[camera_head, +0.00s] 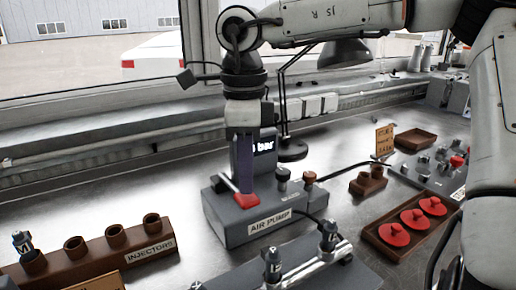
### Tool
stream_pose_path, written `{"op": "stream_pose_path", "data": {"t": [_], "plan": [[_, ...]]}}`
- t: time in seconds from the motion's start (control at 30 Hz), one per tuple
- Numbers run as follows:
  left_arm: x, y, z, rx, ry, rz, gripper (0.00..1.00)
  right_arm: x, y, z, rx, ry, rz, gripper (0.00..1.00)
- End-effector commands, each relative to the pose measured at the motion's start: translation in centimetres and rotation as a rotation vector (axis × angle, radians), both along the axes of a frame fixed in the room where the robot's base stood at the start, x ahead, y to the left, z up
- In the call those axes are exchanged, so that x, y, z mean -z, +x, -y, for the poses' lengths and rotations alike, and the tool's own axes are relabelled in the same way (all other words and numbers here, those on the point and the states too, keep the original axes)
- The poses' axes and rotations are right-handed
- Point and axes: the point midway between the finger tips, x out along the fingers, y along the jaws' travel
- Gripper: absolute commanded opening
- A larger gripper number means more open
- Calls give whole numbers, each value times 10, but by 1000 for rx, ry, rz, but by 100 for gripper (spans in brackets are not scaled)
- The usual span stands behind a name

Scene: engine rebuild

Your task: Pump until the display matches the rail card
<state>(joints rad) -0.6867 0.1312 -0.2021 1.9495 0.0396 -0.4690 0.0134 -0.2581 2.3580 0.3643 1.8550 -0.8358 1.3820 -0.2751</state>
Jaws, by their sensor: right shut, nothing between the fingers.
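The grey air pump (250,218) stands on the metal bench, with an "AIR PUMP" label on its front. A red pump handle (246,201) is at its left end. My right gripper (244,188) points straight down with shut, empty fingers at the red handle; whether they touch it I cannot tell. The dark display (264,146) stands behind the gripper. Its white text ends in "bar", and the number is mostly hidden by the gripper. A small tan card (384,141) stands at the back right, its writing too small to read. My left gripper is out of view.
A brown injector rack (148,246) is at the front left. A grey rail with metal parts (312,268) lies in front. A brown tray (384,241) with red caps (413,219) is at right. A black lamp (292,150) stands behind the pump.

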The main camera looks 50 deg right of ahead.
Motion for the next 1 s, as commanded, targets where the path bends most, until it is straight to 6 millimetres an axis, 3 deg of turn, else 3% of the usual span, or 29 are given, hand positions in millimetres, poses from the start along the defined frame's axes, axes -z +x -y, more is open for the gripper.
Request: {"op": "stream_pose_path", "data": {"t": [0.27,1.0], "plan": [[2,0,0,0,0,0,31,3,0,0,0,0,0,0],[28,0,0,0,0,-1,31,35,0,0,0,0,0,0]]}}
